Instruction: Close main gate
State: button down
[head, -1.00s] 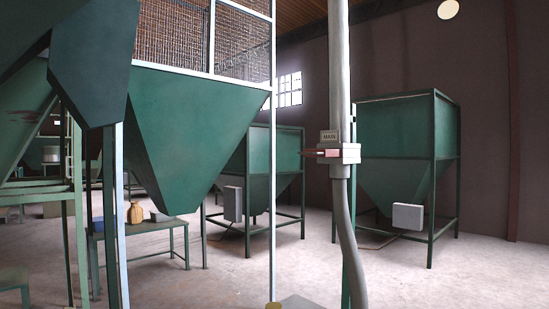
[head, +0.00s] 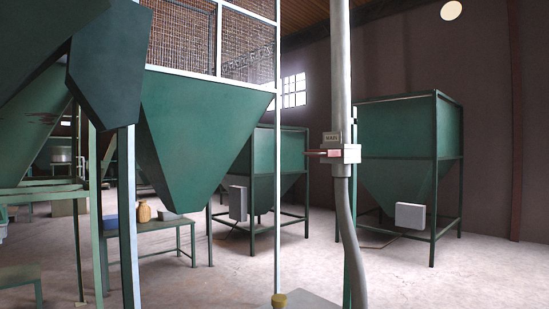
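The main gate (head: 349,153) is a pale block on a vertical grey pipe, right of the middle in the head view. A small plate (head: 332,138) marked MAIN stands on its top left. A reddish handle or slide (head: 318,153) sticks out of the block to the left, with a thin dark rod end. How far the gate is open I cannot tell. Below the block a grey flexible hose (head: 348,240) curves down to the bottom edge. My gripper is not in view.
Green framed hoppers (head: 408,140) stand behind on both sides. A green table (head: 155,228) holds small containers. Pale floor is clear at the right.

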aim_at(310, 153)
jog(key=z, duration=0.55)
jog(key=k, duration=0.15)
jog(key=u, duration=2.25)
jog(key=k, duration=0.7)
jog(key=z, duration=0.2)
jog(key=i, duration=1.7)
jog(key=u, duration=0.25)
